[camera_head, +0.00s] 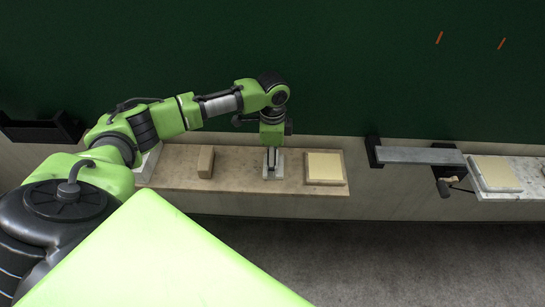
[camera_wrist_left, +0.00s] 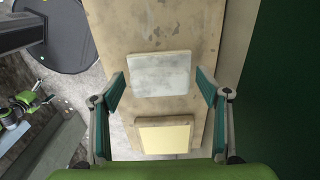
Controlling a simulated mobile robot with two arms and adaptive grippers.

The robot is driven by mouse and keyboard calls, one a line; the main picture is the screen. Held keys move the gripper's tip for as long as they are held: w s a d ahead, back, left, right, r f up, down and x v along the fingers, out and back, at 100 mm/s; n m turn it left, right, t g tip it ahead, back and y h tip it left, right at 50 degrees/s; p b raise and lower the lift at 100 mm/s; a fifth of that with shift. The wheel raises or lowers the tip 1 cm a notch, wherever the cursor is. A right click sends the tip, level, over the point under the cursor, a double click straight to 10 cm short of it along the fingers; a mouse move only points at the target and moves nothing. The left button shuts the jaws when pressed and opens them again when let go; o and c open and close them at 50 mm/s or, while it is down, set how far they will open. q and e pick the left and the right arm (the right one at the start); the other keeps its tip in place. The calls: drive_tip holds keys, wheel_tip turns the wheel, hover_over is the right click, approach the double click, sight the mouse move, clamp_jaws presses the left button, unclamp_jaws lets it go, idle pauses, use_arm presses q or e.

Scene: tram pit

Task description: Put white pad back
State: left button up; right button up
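The white pad (camera_head: 280,172), a flat pale rectangle, lies on the wooden shelf (camera_head: 235,180) against the green wall. It also shows in the left wrist view (camera_wrist_left: 160,75), with grey smudges. My left gripper (camera_head: 271,168) points down over the pad, its fingers partly hiding it in the head view. In the left wrist view my left gripper (camera_wrist_left: 160,90) is open, with one finger on each side of the pad and visible gaps between. I cannot tell its exact height above the pad. My right gripper is in neither view.
A yellow pad on a brown base (camera_head: 325,168) lies right of the white pad. A tan block (camera_head: 206,161) stands to its left. Further right are a grey metal bar (camera_head: 420,155) and a speckled shelf with a cream pad (camera_head: 495,174). The grey floor in front is clear.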

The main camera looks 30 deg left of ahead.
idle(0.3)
use_arm(q)
drive_tip(key=shift+f+b, duration=0.1)
drive_tip(key=shift+b, duration=0.25)
drive_tip(key=shift+f+b, duration=0.15)
drive_tip(key=shift+b, duration=0.35)
drive_tip(key=r, duration=0.1)
drive_tip(key=r+b, duration=0.1)
drive_tip(key=r, duration=0.3)
drive_tip(key=shift+w+a+r+b, duration=0.1)
drive_tip(key=shift+w+a+b, duration=0.25)
drive_tip(key=shift+b, duration=0.05)
wheel_tip(320, 180, up, 9)
drive_tip(key=shift+s, duration=0.15)
